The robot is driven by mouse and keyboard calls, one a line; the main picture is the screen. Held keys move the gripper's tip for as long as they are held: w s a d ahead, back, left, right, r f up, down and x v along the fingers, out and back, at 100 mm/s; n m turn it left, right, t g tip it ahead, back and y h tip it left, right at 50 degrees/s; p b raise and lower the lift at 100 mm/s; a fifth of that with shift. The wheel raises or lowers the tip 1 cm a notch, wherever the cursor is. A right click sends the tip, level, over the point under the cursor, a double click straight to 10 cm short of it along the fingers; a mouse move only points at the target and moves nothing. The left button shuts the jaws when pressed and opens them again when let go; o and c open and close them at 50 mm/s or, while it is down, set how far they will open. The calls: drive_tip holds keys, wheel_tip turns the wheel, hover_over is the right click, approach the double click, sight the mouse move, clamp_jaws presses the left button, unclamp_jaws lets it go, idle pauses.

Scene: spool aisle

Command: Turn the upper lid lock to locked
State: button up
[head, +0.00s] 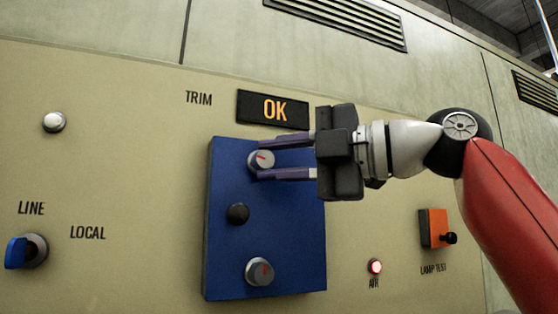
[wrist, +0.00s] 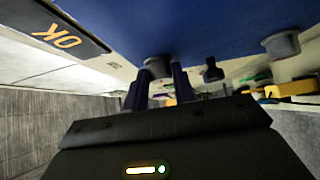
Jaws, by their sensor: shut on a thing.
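The blue lid (head: 285,225) is a flat panel on the beige wall. Its upper lock (head: 262,159) is a round grey knob with a red mark, near the top of the lid. My gripper (head: 257,158) reaches in from the right, with one finger above and one below this knob, shut on it. In the wrist view the upper lock (wrist: 158,66) sits between my two fingertips (wrist: 157,82). A second grey knob with a red mark, the lower lock (head: 260,271), is near the lid's bottom. It also shows in the wrist view (wrist: 281,44).
A black knob (head: 237,213) sticks out mid-lid. An OK display (head: 273,109) is above the lid. A blue LINE/LOCAL switch (head: 26,251) is at lower left. An orange lamp-test box (head: 434,228) and a red lamp (head: 375,267) are right of the lid, below my arm.

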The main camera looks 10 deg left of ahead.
drive_tip(key=shift+n+h, duration=0.3)
drive_tip(key=shift+n, duration=0.1)
idle(0.4)
drive_tip(key=o, duration=1)
drive_tip(key=v, duration=0.7)
drive_tip(key=shift+d, duration=0.35)
drive_tip(key=shift+s+r, duration=0.15)
drive_tip(key=shift+s, duration=0.05)
